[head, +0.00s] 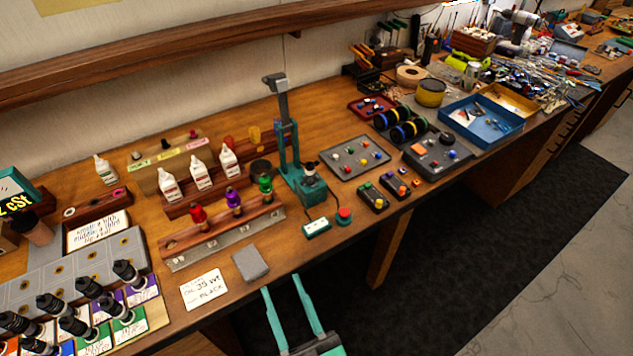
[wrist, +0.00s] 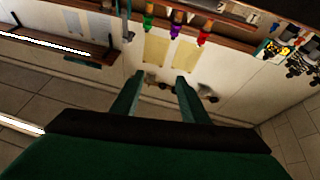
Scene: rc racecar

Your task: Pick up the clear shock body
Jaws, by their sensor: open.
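I cannot pick out a clear shock body for certain. Several dark shock-like cylinders with grey ends (head: 88,287) lie at the lower left of the head view, on coloured cards and beside a grey block; their clarity is too small to tell. My gripper (head: 282,283) is open and empty at the bench's front edge, to the right of these cylinders and apart from them. In the wrist view, my gripper (wrist: 161,76) has its two teal fingers spread with nothing between them.
The wooden rack (head: 175,240) holds red, purple and green pieces. A grey block (head: 250,264) and handwritten card (head: 203,290) lie near the front edge. The teal stand (head: 288,150) rises mid-bench. White bottles (head: 200,175) stand behind. A shelf (head: 200,50) overhangs the back.

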